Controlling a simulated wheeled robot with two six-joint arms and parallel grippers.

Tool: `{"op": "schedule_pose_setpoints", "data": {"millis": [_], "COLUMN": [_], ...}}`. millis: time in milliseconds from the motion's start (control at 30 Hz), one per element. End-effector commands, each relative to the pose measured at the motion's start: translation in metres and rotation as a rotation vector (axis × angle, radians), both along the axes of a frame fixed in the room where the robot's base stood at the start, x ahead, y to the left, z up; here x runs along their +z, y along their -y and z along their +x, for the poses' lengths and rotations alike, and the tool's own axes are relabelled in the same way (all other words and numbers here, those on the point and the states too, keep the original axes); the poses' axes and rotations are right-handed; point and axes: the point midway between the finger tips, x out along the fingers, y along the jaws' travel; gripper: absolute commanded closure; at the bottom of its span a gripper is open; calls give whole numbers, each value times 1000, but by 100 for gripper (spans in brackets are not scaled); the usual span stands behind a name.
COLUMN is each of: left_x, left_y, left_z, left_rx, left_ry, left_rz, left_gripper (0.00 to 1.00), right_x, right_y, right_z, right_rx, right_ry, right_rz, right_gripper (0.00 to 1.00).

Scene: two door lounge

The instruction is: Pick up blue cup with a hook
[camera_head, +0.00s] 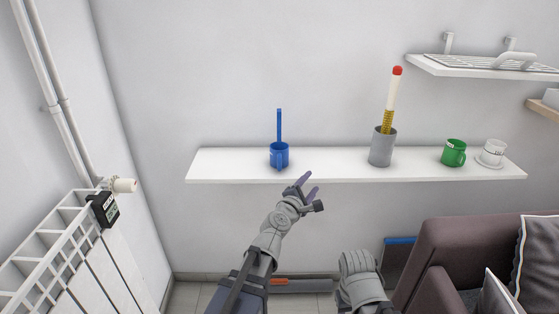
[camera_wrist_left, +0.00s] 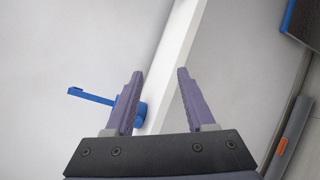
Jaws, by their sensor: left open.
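The blue cup (camera_head: 279,157) stands upright on the white wall shelf (camera_head: 335,163), near its left end. A thin blue upright bar (camera_head: 279,125) rises above the cup. My left gripper (camera_head: 305,187) is at the shelf's front edge, to the right of the cup and apart from it. Its purple fingers are open with nothing between them. In the left wrist view the cup (camera_wrist_left: 141,114) is partly hidden behind the left finger of the gripper (camera_wrist_left: 156,85). My right arm shows at the bottom of the head view, but its fingers are not visible.
A grey holder (camera_head: 382,148) with a red-tipped stick, a green mug (camera_head: 454,153) and a white cup (camera_head: 492,152) stand further right on the shelf. A radiator (camera_head: 70,250) is at the left. A dark sofa (camera_head: 450,255) is at the lower right.

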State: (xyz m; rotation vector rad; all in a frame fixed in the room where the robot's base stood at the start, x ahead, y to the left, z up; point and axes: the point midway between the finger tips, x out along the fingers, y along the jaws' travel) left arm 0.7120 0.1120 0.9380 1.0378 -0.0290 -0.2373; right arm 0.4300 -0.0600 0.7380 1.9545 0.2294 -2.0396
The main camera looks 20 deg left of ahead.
Motion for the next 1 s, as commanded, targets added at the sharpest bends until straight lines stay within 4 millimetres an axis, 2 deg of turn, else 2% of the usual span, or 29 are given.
{"op": "schedule_pose_setpoints", "data": {"millis": [33,133,200,333,567,833,1000], "left_x": [11,23,24,22,19,20,20], "left_y": [-17,-50,-69,-93,-102,-108,-108], "left_z": [7,11,11,8,7,31,33], "left_rx": [93,256,346,456,502,501,499], "left_ry": [25,63,82,105,114,114,114], "left_rz": [-157,-440,-594,-777,-848,-845,-844], "left_gripper": [45,45,45,45,45,45,45], "right_x": [0,0,0,0,0,0,1], "right_y": [0,0,0,0,0,0,0], "right_z": [0,0,0,0,0,0,0], "right_rx": [0,0,0,0,0,0,0], "right_ry": [0,0,0,0,0,0,0], "right_rz": [0,0,0,0,0,0,0], "right_gripper": [50,50,50,50,50,50,50]}}
